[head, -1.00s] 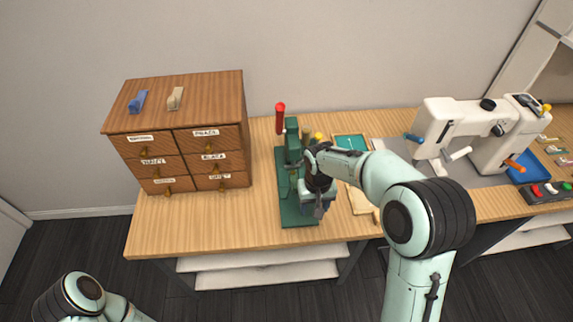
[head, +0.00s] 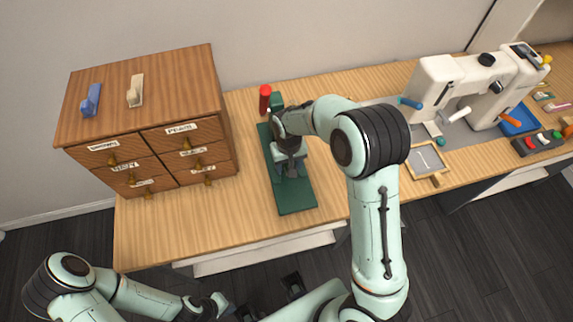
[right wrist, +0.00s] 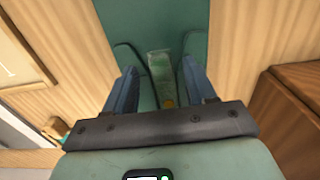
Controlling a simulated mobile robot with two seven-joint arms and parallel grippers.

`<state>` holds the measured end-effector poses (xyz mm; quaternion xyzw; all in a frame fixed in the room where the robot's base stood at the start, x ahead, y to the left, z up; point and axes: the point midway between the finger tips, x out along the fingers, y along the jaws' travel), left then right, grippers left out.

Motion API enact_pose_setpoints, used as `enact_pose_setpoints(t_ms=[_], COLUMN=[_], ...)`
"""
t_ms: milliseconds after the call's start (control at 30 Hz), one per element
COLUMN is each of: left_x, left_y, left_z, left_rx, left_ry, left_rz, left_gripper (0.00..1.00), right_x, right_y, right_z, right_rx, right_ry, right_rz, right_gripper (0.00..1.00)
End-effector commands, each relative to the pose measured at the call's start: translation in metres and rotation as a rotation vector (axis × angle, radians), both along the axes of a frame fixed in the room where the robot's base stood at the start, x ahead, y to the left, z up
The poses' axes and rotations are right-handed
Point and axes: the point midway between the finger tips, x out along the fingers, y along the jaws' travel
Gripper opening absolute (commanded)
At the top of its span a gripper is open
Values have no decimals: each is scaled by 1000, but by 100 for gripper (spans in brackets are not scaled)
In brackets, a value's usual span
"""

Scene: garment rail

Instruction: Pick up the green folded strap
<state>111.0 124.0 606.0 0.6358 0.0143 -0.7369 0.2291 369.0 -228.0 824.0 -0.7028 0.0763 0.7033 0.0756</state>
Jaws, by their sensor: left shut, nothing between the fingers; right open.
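A green folded piece that looks like the strap (right wrist: 162,70) lies between the spread fingers of my right gripper (right wrist: 162,92) in the right wrist view, over a dark green base; I cannot tell whether they touch it. In the head view my right gripper (head: 288,152) points down at the green stand, and its arm and hand hide the strap. My left gripper (head: 218,302) is low in the head view, shut and empty, away from the table.
The green stand's base plate (head: 295,198) lies on the wooden table (head: 185,222), with a red handle (head: 265,98) behind. A drawer cabinet (head: 150,100) stands left, a sewing machine (head: 450,90) right, and a small framed board (head: 423,158) near the front edge. The front left tabletop is clear.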

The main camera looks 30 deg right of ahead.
Motion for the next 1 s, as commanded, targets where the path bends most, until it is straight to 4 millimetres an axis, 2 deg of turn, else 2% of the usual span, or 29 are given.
enact_pose_setpoints(t_ms=[100, 300, 367, 400, 467, 500, 833, 1000], left_x=[0, 0, 0, 0, 0, 0, 0, 0], left_y=[0, 0, 0, 0, 0, 0, 0, 0], left_z=[-1, 0, 0, 0, 0, 0, 0, 0], left_rx=[0, 0, 0, 0, 0, 0, 0, 0], left_ry=[0, 0, -1, -1, -1, -1, -1, -1], left_rz=[0, 0, 0, 0, 0, 0, 0, 0], left_gripper=[0, 0, 0, 0, 0, 0, 0, 0], right_x=[0, 0, 0, 0, 0, 0, 0, 1], right_y=[0, 0, 0, 0, 0, 0, 0, 0], right_z=[-7, -7, -7, -7, -7, -7, -5, 7], right_rx=[1, 1, 1, 1, 1, 1, 1, 1], right_ry=[0, -1, -1, -1, -1, -1, -2, -4], right_rz=[0, 0, 0, 0, 0, 0, 0, 1], right_gripper=[55, 55, 39, 26, 6, 0, 0, 0])
